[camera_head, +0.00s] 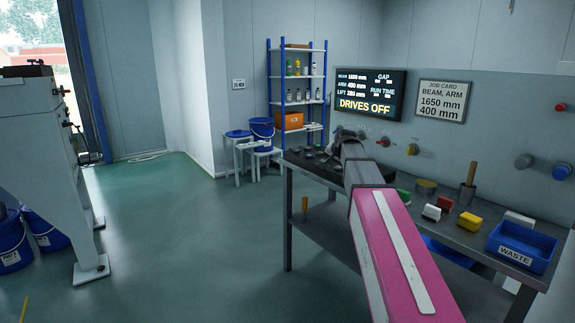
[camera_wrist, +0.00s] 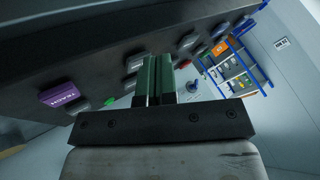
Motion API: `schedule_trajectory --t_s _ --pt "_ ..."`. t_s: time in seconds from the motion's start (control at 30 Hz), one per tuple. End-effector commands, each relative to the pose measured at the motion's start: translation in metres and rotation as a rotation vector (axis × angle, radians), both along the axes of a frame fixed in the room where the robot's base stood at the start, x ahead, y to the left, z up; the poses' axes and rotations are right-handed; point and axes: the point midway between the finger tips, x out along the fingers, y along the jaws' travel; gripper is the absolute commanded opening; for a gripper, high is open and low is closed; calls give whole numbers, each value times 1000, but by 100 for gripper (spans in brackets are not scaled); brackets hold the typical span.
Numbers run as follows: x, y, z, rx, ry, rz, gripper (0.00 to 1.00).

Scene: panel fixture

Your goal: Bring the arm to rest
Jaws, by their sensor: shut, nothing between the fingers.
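My pink arm reaches from the lower right over the workbench (camera_head: 300,172) in the head view. Its far end is above the back left part of the bench, and the gripper is hard to make out there. In the wrist view my gripper (camera_wrist: 156,76) shows two dark green fingers side by side, shut with nothing between them. A dark panel (camera_wrist: 30,65) with a purple TEACH label (camera_wrist: 63,94) and several small fittings lies beyond the fingers. I cannot tell whether the fingertips touch it.
A blue WASTE bin (camera_head: 522,245), a yellow block (camera_head: 469,221) and a wooden-handled tool (camera_head: 468,186) stand right of my arm. The wall screen (camera_head: 370,94) reads DRIVES OFF. A blue-posted shelf (camera_head: 298,85) stands behind. Open green floor (camera_head: 180,240) lies left of the bench.

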Motion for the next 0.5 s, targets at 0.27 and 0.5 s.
schedule_trajectory --t_s 0.27,0.5 --pt "-35 2 -56 -51 78 47 0" --pt "-97 5 -137 -131 204 132 0"
